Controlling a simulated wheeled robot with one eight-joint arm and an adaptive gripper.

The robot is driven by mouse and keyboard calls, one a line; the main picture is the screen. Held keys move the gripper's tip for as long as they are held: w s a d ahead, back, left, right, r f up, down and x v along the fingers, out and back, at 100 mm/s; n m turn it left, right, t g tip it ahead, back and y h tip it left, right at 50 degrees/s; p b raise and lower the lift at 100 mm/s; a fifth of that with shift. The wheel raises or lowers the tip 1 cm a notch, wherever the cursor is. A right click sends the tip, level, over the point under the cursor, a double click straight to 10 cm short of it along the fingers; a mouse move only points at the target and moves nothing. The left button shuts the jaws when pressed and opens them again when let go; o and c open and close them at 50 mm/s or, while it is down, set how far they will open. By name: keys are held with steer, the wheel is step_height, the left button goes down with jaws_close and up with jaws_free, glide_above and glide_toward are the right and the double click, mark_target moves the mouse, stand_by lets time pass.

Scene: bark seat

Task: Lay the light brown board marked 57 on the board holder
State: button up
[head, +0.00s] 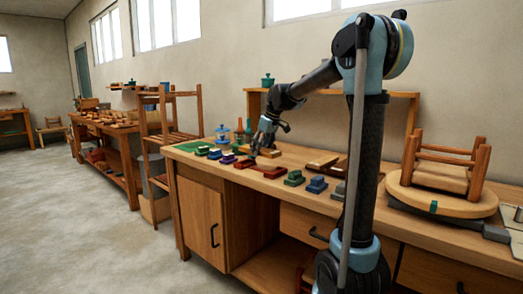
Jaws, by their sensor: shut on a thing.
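My gripper (255,151) is low over the middle of the workbench, small in the head view. It appears shut on a light brown piece (270,153), which I take to be the board; the mark 57 is too small to read. I cannot tell whether the piece touches the bench top. Flat wooden pieces (322,163) lie on the bench to the right of the gripper, partly behind my arm. I cannot tell for sure which thing is the board holder.
Small coloured blocks line the bench's front edge, among them green (294,178) and blue (316,185) ones. Blue and green jars (222,134) stand behind, left of the gripper. A small stool (447,165) sits on a round board at right. A raised shelf (400,95) runs along the back.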

steer(key=shift+f, duration=3.25)
steer(key=shift+s+f, duration=0.15)
steer(key=o, duration=1.2)
steer(key=shift+o, duration=0.2)
steer(key=o, duration=0.3)
steer(key=shift+o, duration=0.2)
steer(key=shift+r, duration=3.45)
